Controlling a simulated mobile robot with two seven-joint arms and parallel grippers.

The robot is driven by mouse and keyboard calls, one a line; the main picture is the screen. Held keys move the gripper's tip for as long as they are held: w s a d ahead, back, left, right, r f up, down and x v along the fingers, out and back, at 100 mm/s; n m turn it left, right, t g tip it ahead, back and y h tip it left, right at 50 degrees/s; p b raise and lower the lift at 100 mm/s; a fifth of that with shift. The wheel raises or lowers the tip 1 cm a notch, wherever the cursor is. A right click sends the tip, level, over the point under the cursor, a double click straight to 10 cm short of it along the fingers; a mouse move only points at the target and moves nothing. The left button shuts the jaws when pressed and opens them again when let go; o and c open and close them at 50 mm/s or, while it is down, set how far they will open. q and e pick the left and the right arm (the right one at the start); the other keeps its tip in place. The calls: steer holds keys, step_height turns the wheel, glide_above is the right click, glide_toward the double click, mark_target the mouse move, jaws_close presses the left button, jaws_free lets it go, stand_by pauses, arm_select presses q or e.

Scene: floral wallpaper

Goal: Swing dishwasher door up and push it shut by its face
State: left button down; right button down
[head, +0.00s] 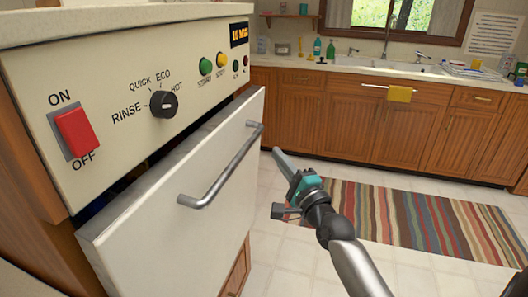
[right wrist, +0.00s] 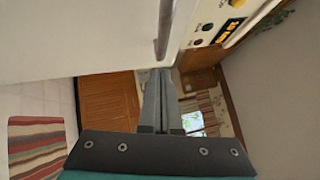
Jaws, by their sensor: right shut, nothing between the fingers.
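The white dishwasher door (head: 165,235) is partly open, its top edge leaning out with a dark gap below the control panel (head: 130,95). Its grey bar handle (head: 228,168) runs across the upper face. My right gripper (head: 277,152) is shut and empty, out in front of the door just right of the handle's far end. In the right wrist view the shut fingers (right wrist: 163,75) point toward the handle (right wrist: 165,30), with the door face (right wrist: 80,35) to the left. I cannot tell whether they touch. My left gripper is not in view.
A worktop (head: 130,20) tops the dishwasher. Wooden cabinets (head: 315,115) with a sink (head: 385,66) and a yellow towel (head: 400,94) line the back. A striped rug (head: 420,220) lies on the tiled floor. The floor between is clear.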

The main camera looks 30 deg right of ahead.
steer(key=shift+w+a+r, duration=0.3)
steer(key=shift+w+a, duration=0.35)
steer(key=shift+w, duration=0.15)
steer(key=shift+w+a+r, duration=0.25)
steer(key=shift+w+a, duration=0.4)
steer(key=shift+w, duration=0.1)
